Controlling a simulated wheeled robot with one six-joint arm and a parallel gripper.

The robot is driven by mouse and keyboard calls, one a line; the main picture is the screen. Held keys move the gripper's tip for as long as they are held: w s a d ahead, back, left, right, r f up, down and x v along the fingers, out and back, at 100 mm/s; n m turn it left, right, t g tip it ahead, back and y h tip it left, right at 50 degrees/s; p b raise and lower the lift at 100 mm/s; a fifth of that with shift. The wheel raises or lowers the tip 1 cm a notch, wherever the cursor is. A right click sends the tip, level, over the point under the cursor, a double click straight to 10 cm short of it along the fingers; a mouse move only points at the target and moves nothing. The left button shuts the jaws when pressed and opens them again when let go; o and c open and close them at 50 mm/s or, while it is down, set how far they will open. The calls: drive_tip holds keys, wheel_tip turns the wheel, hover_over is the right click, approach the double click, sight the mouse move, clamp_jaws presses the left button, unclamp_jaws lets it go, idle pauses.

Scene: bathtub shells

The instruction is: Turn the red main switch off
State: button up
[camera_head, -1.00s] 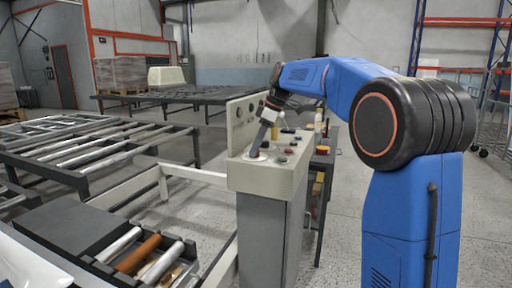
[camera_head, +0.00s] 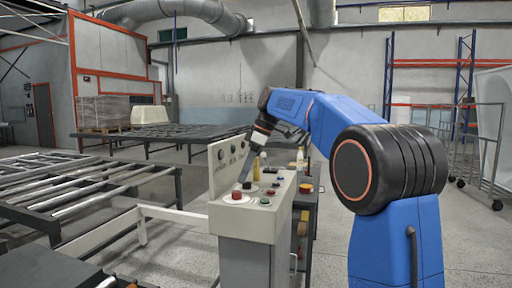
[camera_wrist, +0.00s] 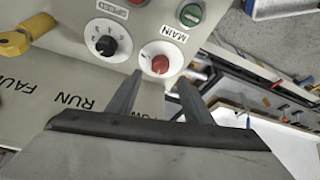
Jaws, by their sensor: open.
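In the head view, the red knob (camera_head: 236,195) sits at the near end of the control console (camera_head: 245,222). My gripper (camera_wrist: 160,77) is open and empty. Its two fingers point toward the knob, with the tips just below it in the wrist view. The knob is not between the fingers there, and I cannot tell whether they touch it. In the head view my gripper is above the console's near end, with its fingertips partly unclear.
A black speed knob (camera_wrist: 107,44) is beside the red switch, and a green button (camera_wrist: 190,14) is above it. A yellow part (camera_wrist: 20,35) is farther left. The upright panel (camera_wrist: 60,85) with "RUN" lettering lies close under the fingers. Roller conveyors (camera_head: 75,190) stand left.

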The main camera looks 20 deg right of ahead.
drive_tip(key=v, duration=1.1)
